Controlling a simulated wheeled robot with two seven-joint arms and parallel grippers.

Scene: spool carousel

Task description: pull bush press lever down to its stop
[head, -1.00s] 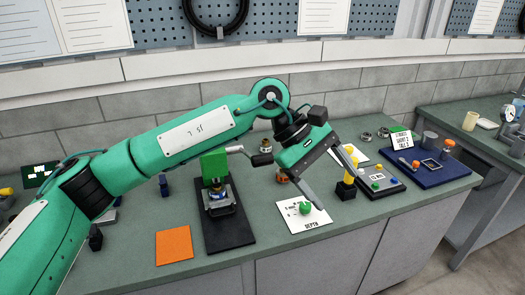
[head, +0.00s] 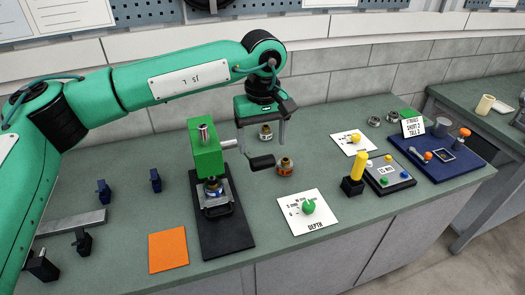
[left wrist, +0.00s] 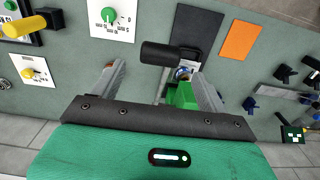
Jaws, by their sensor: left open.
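The bush press has a green head (head: 206,155) on a black base (head: 226,232); the green head also shows in the left wrist view (left wrist: 182,97). Its lever is a grey bar ending in a black handle (head: 262,162), standing out to the right of the head. In the left wrist view the black handle (left wrist: 168,54) lies crosswise just beyond and between my fingertips. My left gripper (head: 262,147) is open and points down, right above the handle, with nothing between its fingers. Whether a finger touches the lever, I cannot tell. My right gripper is out of view.
A white depth card with a green knob (head: 308,207), an orange mat (head: 168,250), a yellow-topped post (head: 354,174) and a blue tray (head: 465,172) share the bench. The front middle is clear.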

